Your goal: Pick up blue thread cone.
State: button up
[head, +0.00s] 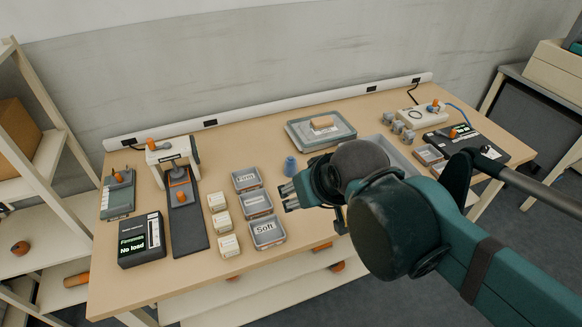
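The blue thread cone (290,166) stands upright on the table, just behind the row of labelled grey trays and in front of the large grey tray. My gripper (287,197) is in front of the cone and a little above the table in the picture, apart from it. Its fingers look spread, with nothing seen between them. My dark green arm comes in from the right and hides part of the table's right side.
Labelled grey trays (257,204) and cream blocks (222,222) stand left of my gripper. A large grey tray (335,143) holding a tan block lies behind. Several grey-blue cones (398,127) stand at the right back. A scale (142,240) and press (172,156) are left.

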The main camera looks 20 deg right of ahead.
jog(key=shift+w+r, duration=0.1)
jog(key=shift+w, duration=0.05)
jog(key=shift+c, duration=0.7)
jog(key=m+g+h+p, duration=0.3)
jog(key=m+g+p, duration=0.1)
jog(key=m+p, duration=0.45)
send_over(289, 160)
jog(key=s+a, duration=0.2)
jog(key=s, duration=0.1)
notch_tip(289, 160, down, 7)
jog(key=shift+w+d+f+m, duration=0.2)
jog(key=shift+w+f+m, duration=0.35)
jog(key=shift+w+f, duration=0.4)
jog(key=shift+s+f, duration=0.1)
jog(key=shift+s, duration=0.05)
jog(key=shift+b+x, duration=0.4)
jog(key=shift+x, duration=0.85)
jog(key=shift+d+f, duration=0.1)
